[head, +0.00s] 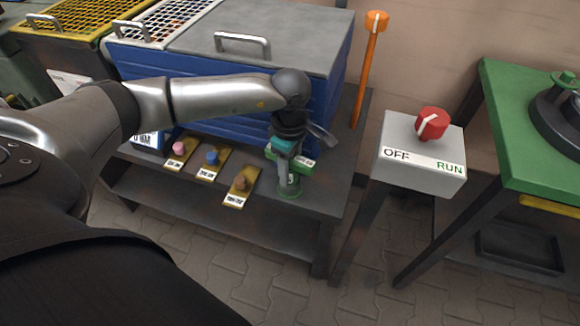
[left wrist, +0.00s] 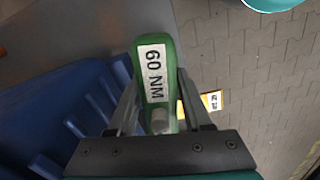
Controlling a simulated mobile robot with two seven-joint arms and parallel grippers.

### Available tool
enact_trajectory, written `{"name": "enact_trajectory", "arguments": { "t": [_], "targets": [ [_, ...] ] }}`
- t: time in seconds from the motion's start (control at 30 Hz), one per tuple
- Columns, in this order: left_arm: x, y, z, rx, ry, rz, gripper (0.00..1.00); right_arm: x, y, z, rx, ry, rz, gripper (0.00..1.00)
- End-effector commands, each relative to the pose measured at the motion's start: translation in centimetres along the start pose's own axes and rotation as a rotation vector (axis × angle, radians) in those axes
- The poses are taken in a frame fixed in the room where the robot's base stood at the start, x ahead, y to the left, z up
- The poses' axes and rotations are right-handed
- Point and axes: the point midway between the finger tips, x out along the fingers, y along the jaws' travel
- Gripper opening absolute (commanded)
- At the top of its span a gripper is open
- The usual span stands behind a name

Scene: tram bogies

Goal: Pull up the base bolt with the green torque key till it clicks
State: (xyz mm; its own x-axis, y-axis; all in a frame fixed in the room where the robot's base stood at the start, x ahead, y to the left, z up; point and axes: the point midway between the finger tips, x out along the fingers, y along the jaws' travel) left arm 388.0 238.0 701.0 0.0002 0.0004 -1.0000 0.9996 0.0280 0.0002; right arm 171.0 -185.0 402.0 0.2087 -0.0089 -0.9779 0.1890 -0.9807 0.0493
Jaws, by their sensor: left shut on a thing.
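My left gripper (head: 287,158) points down over the front right of the dark bench and is shut on the green torque key. The key (head: 289,185) shows as a green upright piece below and around the fingers, with a pale label partly hidden by the gripper. In the left wrist view the key's green head (left wrist: 140,48) lies between the two fingers, and its white label reads 60 NM. I cannot tell whether the key's lower end touches the bench. I cannot pick out the base bolt for sure. My right gripper is not in view.
Yellow tagged plates with pink (head: 179,148), blue (head: 212,157) and brown (head: 241,181) knobs lie left of the key. A blue chest (head: 225,100) stands behind. Right are an orange-topped lever (head: 365,75), an OFF/RUN box (head: 420,172) with red knob, and a green table (head: 505,120).

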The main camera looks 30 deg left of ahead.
Motion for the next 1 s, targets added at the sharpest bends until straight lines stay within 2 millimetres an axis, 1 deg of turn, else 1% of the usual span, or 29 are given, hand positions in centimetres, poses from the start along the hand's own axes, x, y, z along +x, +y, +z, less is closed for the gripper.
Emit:
{"name": "enact_trajectory", "arguments": {
  "t": [0.7,0.83,1.0],
  "targets": [
    [-5.6,0.1,0.0,-0.003,-0.001,0.002,0.00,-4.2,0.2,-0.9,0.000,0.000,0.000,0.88],
    [-6.1,0.1,0.0,-0.003,-0.001,0.002,0.00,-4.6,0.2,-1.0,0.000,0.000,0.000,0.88],
    [-6.0,0.1,0.0,-0.003,-0.001,0.002,0.00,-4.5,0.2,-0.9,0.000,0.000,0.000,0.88]
  ]
}}
